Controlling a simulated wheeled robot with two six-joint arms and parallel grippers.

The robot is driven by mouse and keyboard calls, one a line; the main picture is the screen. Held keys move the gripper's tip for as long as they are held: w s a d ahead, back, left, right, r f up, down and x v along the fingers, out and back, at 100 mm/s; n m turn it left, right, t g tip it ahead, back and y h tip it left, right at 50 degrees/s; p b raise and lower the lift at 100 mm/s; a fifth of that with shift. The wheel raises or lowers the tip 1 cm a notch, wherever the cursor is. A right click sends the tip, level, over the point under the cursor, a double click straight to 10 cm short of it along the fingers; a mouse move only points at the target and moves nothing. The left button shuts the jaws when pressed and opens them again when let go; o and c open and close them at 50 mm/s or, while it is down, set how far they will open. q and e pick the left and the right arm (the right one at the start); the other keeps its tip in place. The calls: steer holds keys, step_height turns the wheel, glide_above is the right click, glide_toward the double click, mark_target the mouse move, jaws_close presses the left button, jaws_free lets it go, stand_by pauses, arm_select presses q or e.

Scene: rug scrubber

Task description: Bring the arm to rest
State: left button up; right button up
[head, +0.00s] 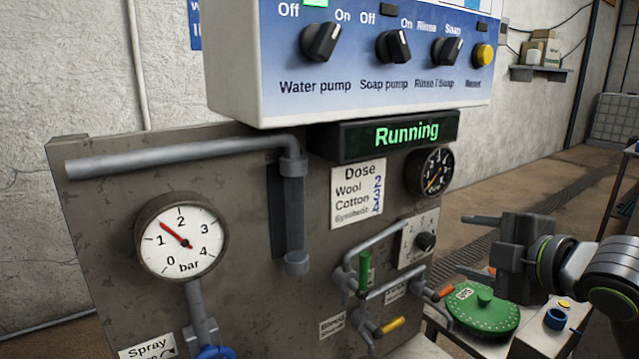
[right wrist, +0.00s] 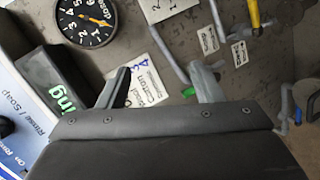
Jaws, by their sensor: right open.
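My right gripper (head: 480,245) is at the right of the head view, in front of the panel's right side. Its two fingers point left and stand apart with nothing between them. In the right wrist view its open fingers (right wrist: 165,85) show against the panel, with the dose card (right wrist: 145,78) behind them. My right arm comes in from the right edge. My left gripper does not show.
The grey panel (head: 100,200) carries a bar gauge (head: 181,236), pipes, a green-handled valve (head: 364,272) and a yellow-handled valve (head: 392,325). Above are a control box (head: 240,70) and a display reading "Running" (head: 400,133). A green round lid (head: 484,305) lies below my right gripper.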

steer(key=s+d+f+m+g+h, duration=0.1)
steer(key=s+f+m, duration=0.15)
steer(key=f, duration=0.55)
steer(key=s+d+f+m+g+h, duration=0.15)
steer(key=f+m, duration=0.25)
steer(key=f, duration=0.5)
steer(key=s+d+f+m+g+h, duration=0.1)
steer(key=s+f+m, duration=0.25)
steer(key=f, duration=0.45)
steer(key=s+d+f+m+g+h, duration=0.25)
steer(key=s+f+m, duration=0.25)
steer(key=s+f, duration=0.45)
steer(key=s+d+f+m+g+h, duration=0.1)
steer(key=s+f+m+g, duration=0.35)
steer(key=s, duration=0.75)
step_height(320, 180, down, 28)
steer(key=s+d+r, duration=0.1)
steer(key=d, duration=0.1)
steer(key=s+a+f+g, duration=0.1)
steer(key=s+f, duration=1.3)
steer(key=f, duration=0.1)
steer(key=shift+s+a, duration=0.25)
steer(key=shift+s, duration=0.05)
steer(key=shift+f+m, duration=0.1)
steer(key=shift+m, duration=0.15)
steer(key=shift+c, duration=0.3)
